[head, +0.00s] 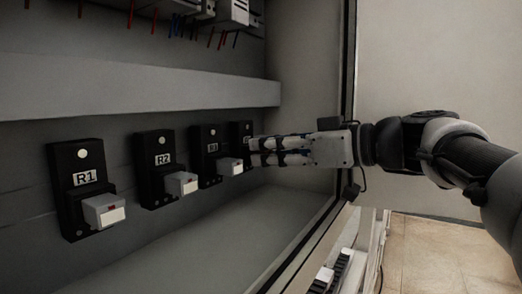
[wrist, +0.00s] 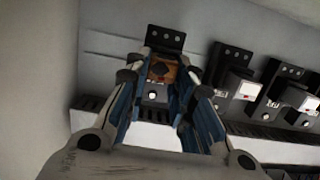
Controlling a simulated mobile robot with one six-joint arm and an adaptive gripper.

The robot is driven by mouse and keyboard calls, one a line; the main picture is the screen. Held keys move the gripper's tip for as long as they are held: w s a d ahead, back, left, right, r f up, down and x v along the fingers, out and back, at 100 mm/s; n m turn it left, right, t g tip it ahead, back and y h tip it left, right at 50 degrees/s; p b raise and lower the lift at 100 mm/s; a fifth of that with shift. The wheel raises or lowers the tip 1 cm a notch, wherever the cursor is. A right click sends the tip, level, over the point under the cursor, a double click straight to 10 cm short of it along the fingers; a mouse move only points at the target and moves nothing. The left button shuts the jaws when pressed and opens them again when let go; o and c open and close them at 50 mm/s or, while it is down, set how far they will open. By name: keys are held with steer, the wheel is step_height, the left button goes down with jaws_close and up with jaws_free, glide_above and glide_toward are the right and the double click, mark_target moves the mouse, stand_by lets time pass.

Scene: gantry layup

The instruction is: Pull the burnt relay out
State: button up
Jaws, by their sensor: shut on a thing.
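The burnt relay (wrist: 162,71), brown with a dark scorch patch, sits between the fingers of my gripper (wrist: 160,78) in the wrist view. The fingers are shut on its sides. Its black socket (wrist: 165,39) shows behind it; I cannot tell whether the relay is still fully seated. In the head view my gripper (head: 254,151) reaches from the right to the farthest socket (head: 240,129) in the row. The fingers hide the relay there.
Sockets R1 (head: 85,178), R2 (head: 163,159) and a third (head: 210,143) hold pale relays with red marks. A grey ledge (head: 130,88) runs above them, with hanging wires higher up. The cabinet's side wall (head: 305,110) stands close to my gripper. The cabinet floor (head: 200,235) is clear.

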jaws_close()
steer(key=shift+s+d, duration=0.1)
steer(key=shift+d, duration=0.05)
steer(key=shift+s+d+b, duration=0.4)
steer(key=shift+d+b, duration=0.05)
steer(key=shift+d, duration=0.15)
steer(key=shift+s+d, duration=0.25)
steer(key=shift+d, duration=0.15)
stand_by(0.5)
steer(key=shift+f+b+v, duration=0.15)
steer(key=shift+b+v, duration=0.4)
steer(key=shift+v, duration=0.3)
steer(key=shift+f+b+v, duration=0.1)
steer(key=shift+b+v, duration=0.4)
steer(key=shift+v, duration=0.3)
